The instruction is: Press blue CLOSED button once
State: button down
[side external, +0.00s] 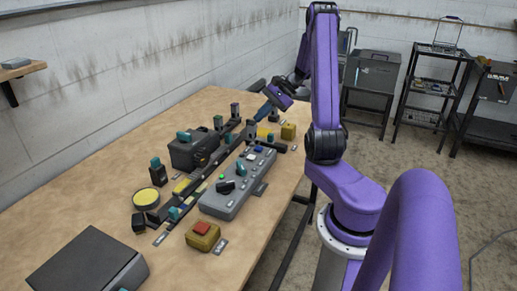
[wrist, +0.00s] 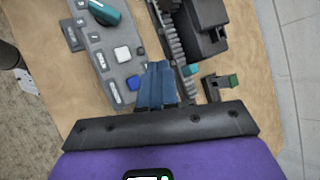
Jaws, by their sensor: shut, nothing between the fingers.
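The blue button (side external: 258,150) sits at the far end of the grey control panel (side external: 232,196), beside a white button (side external: 250,157). In the wrist view the blue button (wrist: 134,83) lies just left of my fingers, with the white button (wrist: 122,53) above it. Both are on the grey panel (wrist: 103,58). My gripper (wrist: 160,66) has its blue fingers together and empty. In the side view my gripper (side external: 263,112) is beyond the panel's far end, above the table and apart from the blue button. The button's lettering is too small to read.
A dark toothed rail (wrist: 173,42) runs beside the panel, with a dark housing (side external: 192,150) behind it. A yellow box with a red button (side external: 202,231) stands at the near end. Another yellow box (side external: 288,131) stands near my gripper. The table's left front (side external: 40,222) has free room.

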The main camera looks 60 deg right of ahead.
aim_at(261, 147)
jog(key=shift+f, duration=4.4)
jog(key=shift+f, duration=0.15)
jog(key=shift+f, duration=0.25)
